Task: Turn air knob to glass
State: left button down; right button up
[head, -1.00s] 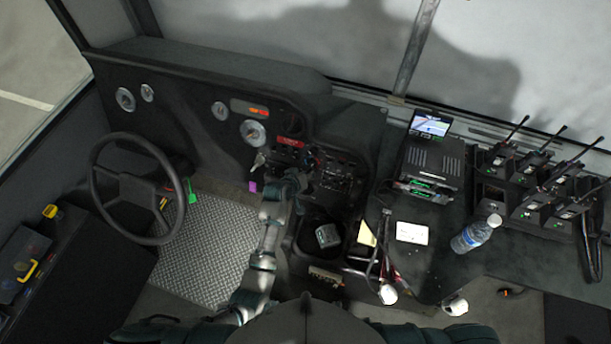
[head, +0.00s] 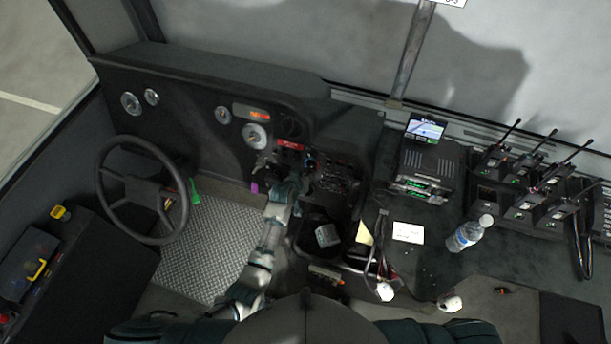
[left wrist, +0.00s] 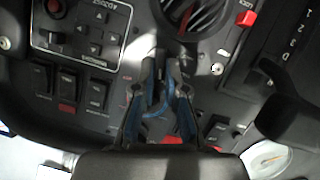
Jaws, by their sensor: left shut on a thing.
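My left gripper (head: 301,172) reaches the dark control panel right of the steering wheel. In the left wrist view its blue-padded fingers (left wrist: 163,78) are close together at the panel, shut on a small control, taken to be the air knob, which the fingers mostly hide. Its pointer and the glass mark cannot be read. A larger round black ribbed dial (left wrist: 190,14) with a red mark sits just beyond the fingertips, apart from them. My right gripper is not in view.
Black rocker switches (left wrist: 68,88) and a keypad (left wrist: 84,28) lie left of the fingers in the left wrist view. A steering wheel (head: 101,196) stands at left. A water bottle (head: 462,238), a radio stack (head: 430,160) and several handsets are on the right console.

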pick_arm(q)
jog(key=shift+s+d+m+p, duration=0.1)
jog(key=shift+s+m+p, duration=0.1)
jog(key=shift+m+p, duration=0.15)
jog(key=shift+m+y+p, duration=0.3)
jog(key=shift+m+p, duration=0.05)
jog(key=shift+p, duration=0.05)
jog(key=shift+d+f+m+y+p, duration=0.15)
jog(key=shift+d+m+y+p, duration=0.1)
jog(key=shift+m+y+p, duration=0.4)
jog(key=shift+s+d+m+t+p, duration=0.1)
jog(key=shift+m+t+p, duration=0.2)
jog(key=shift+m, duration=0.25)
jog(key=shift+f+m+y, duration=0.15)
jog(key=shift+m+y, duration=0.1)
jog(key=shift+m, duration=0.15)
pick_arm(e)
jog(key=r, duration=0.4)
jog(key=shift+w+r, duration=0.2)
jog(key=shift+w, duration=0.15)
pick_arm(q)
jog(key=c, duration=1.2)
grip_release()
jog(key=shift+f, duration=0.1)
jog(key=shift+w, duration=0.2)
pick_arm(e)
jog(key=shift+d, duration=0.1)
